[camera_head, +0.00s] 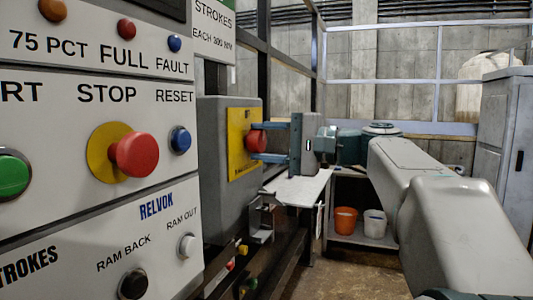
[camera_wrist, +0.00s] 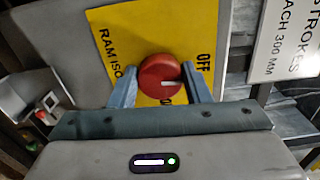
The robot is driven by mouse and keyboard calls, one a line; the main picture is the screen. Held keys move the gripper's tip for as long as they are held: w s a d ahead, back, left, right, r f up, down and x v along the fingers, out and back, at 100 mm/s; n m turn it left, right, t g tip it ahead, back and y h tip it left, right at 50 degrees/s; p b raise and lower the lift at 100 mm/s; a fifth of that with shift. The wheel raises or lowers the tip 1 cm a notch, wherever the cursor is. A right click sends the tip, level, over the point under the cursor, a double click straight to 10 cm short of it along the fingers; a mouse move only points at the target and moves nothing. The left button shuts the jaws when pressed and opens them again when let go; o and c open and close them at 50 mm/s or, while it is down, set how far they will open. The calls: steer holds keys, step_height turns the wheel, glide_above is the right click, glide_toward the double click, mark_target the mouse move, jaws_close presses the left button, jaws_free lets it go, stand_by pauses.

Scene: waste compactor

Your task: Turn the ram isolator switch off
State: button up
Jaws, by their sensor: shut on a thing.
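The ram isolator switch is a round red knob (camera_head: 252,141) on a yellow plate (camera_head: 239,165), fixed to the face of a grey box (camera_head: 216,150). My gripper (camera_head: 262,142) reaches it from the right, with one blue finger above and one below the knob. In the wrist view the red knob (camera_wrist: 160,76) sits between the two fingers of my gripper (camera_wrist: 160,84), which is shut on it. A white mark on the knob points right in that view, towards the right finger. "OFF" shows at upper right of the plate (camera_wrist: 130,30); a lettering below the knob is partly hidden.
A control panel (camera_head: 80,180) with a red stop button (camera_head: 134,154) stands close on the left. A pale bench (camera_head: 300,188) lies below my gripper. An orange bucket (camera_head: 346,221) and a white bucket (camera_head: 375,224) stand behind. A grey cabinet (camera_head: 505,120) is at right.

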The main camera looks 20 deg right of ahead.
steer(key=shift+f+n, duration=0.1)
steer(key=shift+n, duration=0.3)
steer(key=o, duration=0.9)
steer(key=shift+o, duration=0.2)
steer(key=shift+s, duration=0.1)
steer(key=v, duration=1.3)
steer(key=shift+s+d, duration=0.25)
steer(key=shift+d, duration=0.05)
